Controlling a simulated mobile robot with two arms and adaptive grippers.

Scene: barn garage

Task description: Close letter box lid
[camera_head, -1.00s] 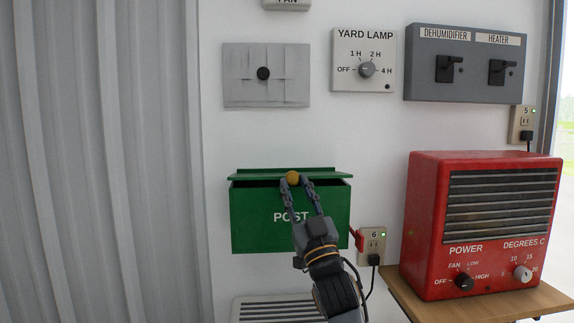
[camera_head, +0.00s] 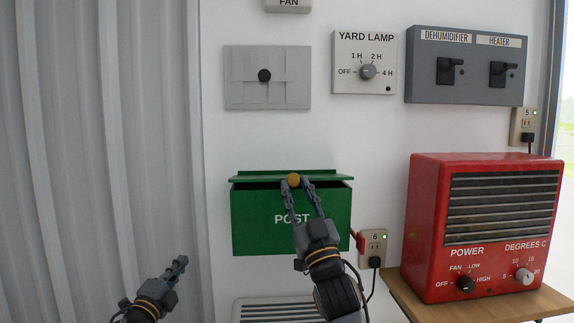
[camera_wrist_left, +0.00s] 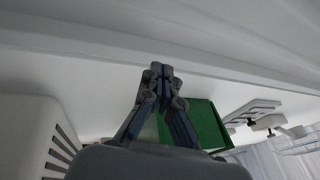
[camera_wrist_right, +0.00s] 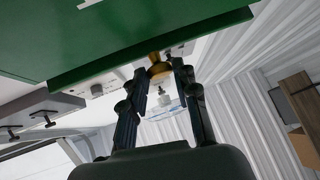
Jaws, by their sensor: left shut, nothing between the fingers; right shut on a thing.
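The green letter box (camera_head: 262,232), marked POST, is fixed to the white wall. Its green lid (camera_head: 262,177) sits raised a little, with a dark gap between it and the box. A round brass knob (camera_head: 293,180) is on the lid's front edge. My right gripper (camera_head: 299,187) is shut on the knob; the right wrist view shows the knob (camera_wrist_right: 159,68) between its fingertips. My left gripper (camera_head: 181,263) is shut and empty, below and left of the box. The left wrist view shows the box (camera_wrist_left: 205,125) beyond its fingers.
A red heater (camera_head: 430,220) stands on a wooden table (camera_head: 500,308) at right. Outlet 6 (camera_head: 372,246) with a plug is just right of the box. A white vent (camera_head: 275,308) lies below. Corrugated metal wall (camera_head: 90,130) fills the left.

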